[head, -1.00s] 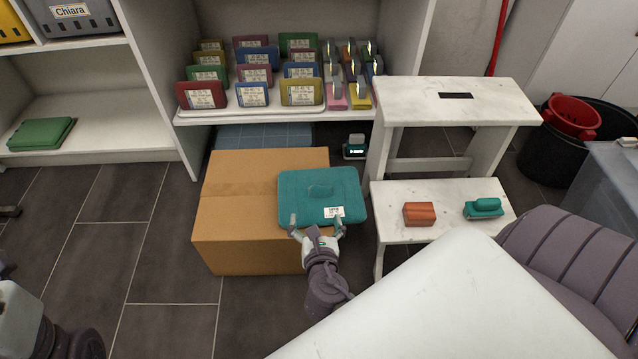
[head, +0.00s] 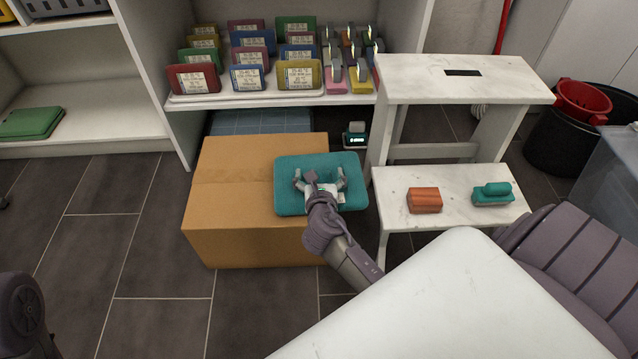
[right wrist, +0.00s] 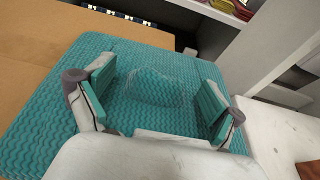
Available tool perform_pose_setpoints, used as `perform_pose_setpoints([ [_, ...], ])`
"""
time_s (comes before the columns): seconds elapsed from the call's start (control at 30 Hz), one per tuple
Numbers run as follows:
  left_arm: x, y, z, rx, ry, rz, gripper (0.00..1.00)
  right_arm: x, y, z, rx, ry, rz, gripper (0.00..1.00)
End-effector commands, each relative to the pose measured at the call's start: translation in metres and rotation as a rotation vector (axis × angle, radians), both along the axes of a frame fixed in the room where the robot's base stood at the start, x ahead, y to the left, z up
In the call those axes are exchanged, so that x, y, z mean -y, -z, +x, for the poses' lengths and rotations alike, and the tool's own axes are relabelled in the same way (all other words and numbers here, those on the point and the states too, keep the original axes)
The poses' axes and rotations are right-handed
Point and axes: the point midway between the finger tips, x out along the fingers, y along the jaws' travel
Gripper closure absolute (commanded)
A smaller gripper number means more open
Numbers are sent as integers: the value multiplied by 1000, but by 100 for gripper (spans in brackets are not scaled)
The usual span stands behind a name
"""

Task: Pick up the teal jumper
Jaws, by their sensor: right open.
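The teal jumper (head: 290,203) is a folded, flat, rounded rectangle lying on the right part of the cardboard box top, its right end reaching past the box edge. A white label on it is partly covered by my gripper. My right gripper (head: 321,180) is over the jumper, its fingers spread and empty. In the right wrist view the jumper (right wrist: 130,62) shows a knit wave pattern and a raised bump between the two open fingers (right wrist: 155,95). I cannot tell whether the fingertips touch the cloth. My left gripper is not in view.
The cardboard box (head: 230,230) stands on the dark tiled floor. A white step stool (head: 450,215) close on the right holds an orange brush (head: 424,200) and a teal brush (head: 491,194). Behind is a shelf tray (head: 200,97) of labelled coloured items.

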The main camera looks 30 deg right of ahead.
Motion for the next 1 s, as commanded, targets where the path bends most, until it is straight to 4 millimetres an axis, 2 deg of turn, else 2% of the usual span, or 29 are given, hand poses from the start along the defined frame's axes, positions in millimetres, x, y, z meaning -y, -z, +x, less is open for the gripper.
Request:
perform_pose_setpoints([
  [0.1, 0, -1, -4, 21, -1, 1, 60, 5, 4, 9, 1, 0, -1, 7],
  [0.33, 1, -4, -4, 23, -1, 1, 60, 6, 3, 9, 0, 0, 0, 7],
  [0.37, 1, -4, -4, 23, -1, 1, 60, 6, 3, 9, 0, 0, 0, 10],
  [0.8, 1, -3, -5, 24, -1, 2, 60, 6, 3, 9, 0, 0, 0, 84],
  [0.83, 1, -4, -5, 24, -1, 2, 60, 6, 2, 9, 2, 0, -1, 87],
  [1.0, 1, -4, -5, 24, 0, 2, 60, 6, 2, 9, 2, 0, -1, 87],
])
